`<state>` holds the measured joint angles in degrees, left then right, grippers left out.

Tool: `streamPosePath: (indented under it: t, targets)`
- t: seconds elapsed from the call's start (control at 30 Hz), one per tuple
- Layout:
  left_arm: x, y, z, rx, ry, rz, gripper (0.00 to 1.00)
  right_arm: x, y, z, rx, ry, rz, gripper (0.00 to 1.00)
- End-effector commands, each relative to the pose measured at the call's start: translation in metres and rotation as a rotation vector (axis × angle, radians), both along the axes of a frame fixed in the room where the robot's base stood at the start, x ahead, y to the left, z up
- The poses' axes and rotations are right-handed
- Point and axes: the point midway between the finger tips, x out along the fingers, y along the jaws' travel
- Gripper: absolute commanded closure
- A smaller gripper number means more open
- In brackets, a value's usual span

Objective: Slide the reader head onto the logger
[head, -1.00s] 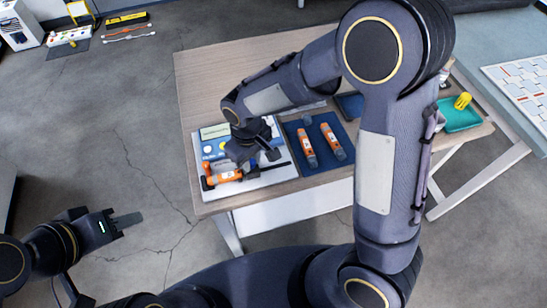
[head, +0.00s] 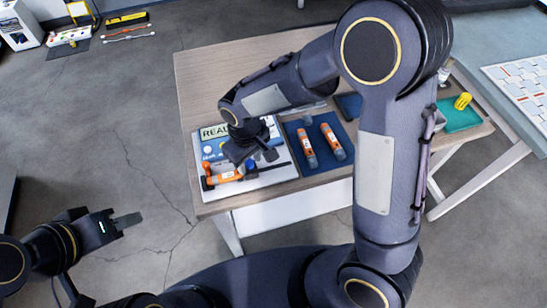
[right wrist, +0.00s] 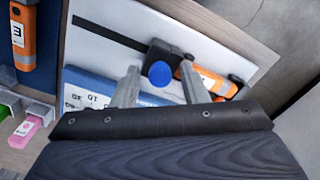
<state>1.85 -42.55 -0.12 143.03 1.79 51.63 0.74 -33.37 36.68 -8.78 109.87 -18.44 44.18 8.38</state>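An orange logger with a white label (head: 226,177) lies near the front of a white board (head: 275,177). In the right wrist view the logger (right wrist: 210,82) touches a black block with a round blue button (right wrist: 160,73), which looks like the reader head; it also shows in the head view (head: 251,165). My right gripper (head: 259,163) is over the board; in its wrist view the fingers (right wrist: 158,88) are apart, with the blue button seen between them and no clear contact. My left gripper (head: 127,220) hangs over the floor, away from the table; its finger gap cannot be made out.
Two more orange loggers (head: 307,148) (head: 333,142) lie on a blue mat (head: 320,164) right of the board. A teal tray (head: 461,121) with a yellow item stands at the table's right. My right arm crosses above the table. The table's back left is clear.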

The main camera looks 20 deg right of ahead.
Motion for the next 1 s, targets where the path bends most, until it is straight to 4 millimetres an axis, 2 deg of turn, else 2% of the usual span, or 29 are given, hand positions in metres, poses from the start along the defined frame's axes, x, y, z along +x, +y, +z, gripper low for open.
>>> streamPosePath:
  t: [0.17,1.0]
  targets:
    - [0.000,0.000,0.004,0.000,0.000,0.000,0.64,0.000,0.000,0.004,0.000,0.000,0.000,0.60]
    - [0.000,0.000,0.049,0.000,0.000,0.000,0.64,0.000,0.000,0.063,0.000,0.000,0.000,0.60]
